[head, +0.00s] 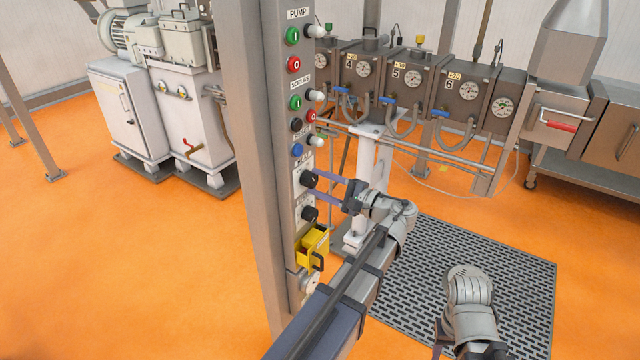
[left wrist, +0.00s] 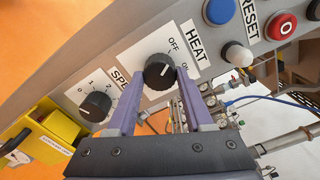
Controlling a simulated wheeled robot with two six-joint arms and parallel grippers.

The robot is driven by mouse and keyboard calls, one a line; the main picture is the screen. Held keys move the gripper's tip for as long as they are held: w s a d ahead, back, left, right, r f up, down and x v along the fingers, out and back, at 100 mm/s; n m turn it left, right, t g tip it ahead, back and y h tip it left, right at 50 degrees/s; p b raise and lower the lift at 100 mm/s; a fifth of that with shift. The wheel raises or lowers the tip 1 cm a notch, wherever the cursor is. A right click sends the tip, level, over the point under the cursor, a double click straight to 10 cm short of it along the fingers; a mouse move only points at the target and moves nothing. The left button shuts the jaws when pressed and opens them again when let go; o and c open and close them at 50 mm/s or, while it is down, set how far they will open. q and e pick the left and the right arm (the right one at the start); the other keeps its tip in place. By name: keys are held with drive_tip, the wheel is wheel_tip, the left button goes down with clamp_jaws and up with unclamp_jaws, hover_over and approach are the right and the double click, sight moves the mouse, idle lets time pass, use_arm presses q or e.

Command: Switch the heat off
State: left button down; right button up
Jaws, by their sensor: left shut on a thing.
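The black HEAT knob (head: 307,179) sits on the front of the grey control post, between the blue RESET button and the lower SPEED knob (head: 309,214). My left gripper (head: 317,180) reaches it from the right and is shut on it. In the left wrist view, the purple fingers of my left gripper (left wrist: 157,82) stand on either side of the HEAT knob (left wrist: 158,71). OFF and ON are printed beside the knob; its white mark is visible, but its exact setting is hard to tell. My right arm shows at the lower right, its gripper mostly cut off.
A yellow switch box (head: 313,246) sits below the knobs. Green, red and blue buttons (head: 297,150) and white lamps are above. The extruder barrel (head: 410,85) runs behind the post. A dark floor grating (head: 465,265) lies to the right.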

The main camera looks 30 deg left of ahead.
use_arm(q)
drive_tip(key=shift+c, duration=1.5)
unclamp_jaws()
drive_tip(key=d, duration=0.7)
drive_tip(key=shift+s+d, duration=0.35)
drive_tip(key=shift+d, duration=0.05)
